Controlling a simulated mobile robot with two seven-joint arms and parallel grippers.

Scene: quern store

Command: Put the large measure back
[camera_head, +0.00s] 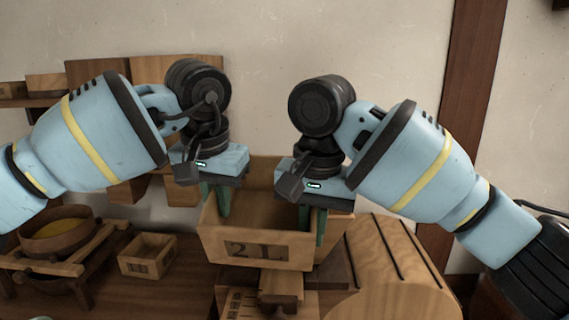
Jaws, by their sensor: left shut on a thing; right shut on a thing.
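The large measure (257,249) is an open wooden box marked "2 L" on its front. It is held up above the wooden objects in the middle of the view. My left gripper (222,201) is shut on its left side wall, with green fingers over the rim. My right gripper (320,226) is shut on its right side wall. The measure looks about level.
A small wooden box (147,256) stands on the table (120,292) at left. Beside it a round wooden vessel (58,236) with yellow contents sits on a frame. A rounded slatted wooden body (388,268) stands at right. A shelf (28,101) is on the wall at upper left.

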